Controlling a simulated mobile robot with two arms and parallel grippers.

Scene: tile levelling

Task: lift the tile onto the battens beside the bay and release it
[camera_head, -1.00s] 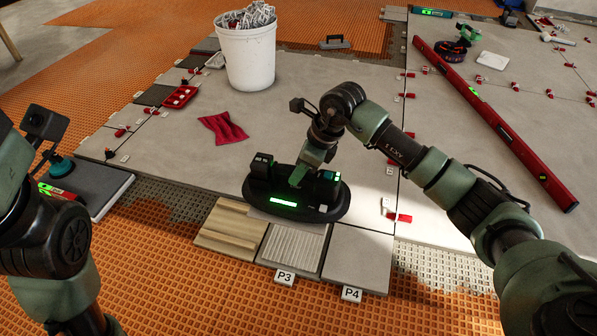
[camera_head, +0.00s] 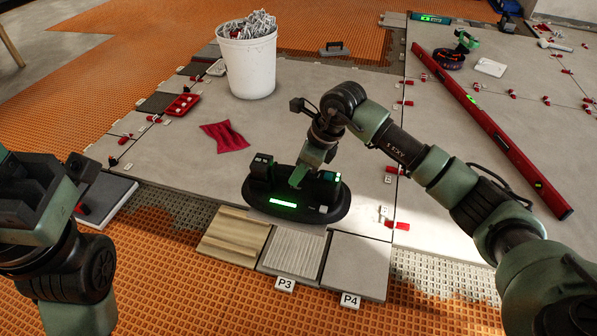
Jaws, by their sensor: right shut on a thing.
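My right gripper (camera_head: 302,176) is shut on the handle of a black oval lifter (camera_head: 262,205) with lit green displays. The lifter rests low over the grey floor tiles, at the front edge of the paving. A thin pale tile edge (camera_head: 285,222) shows below it; the rest is hidden under the lifter. A beige ridged piece (camera_head: 233,237), a ribbed tile (camera_head: 292,252) and a smooth grey tile (camera_head: 355,263) lie in front. I cannot tell which pieces are the battens. My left gripper (camera_head: 78,180) hangs at the left over a grey slab (camera_head: 112,200); its fingers are unclear.
Exposed grey grid (camera_head: 180,215) lies left of the front tiles, with orange matting (camera_head: 170,290) around. A long red level (camera_head: 490,130) lies at the right. Small red clips dot the joints.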

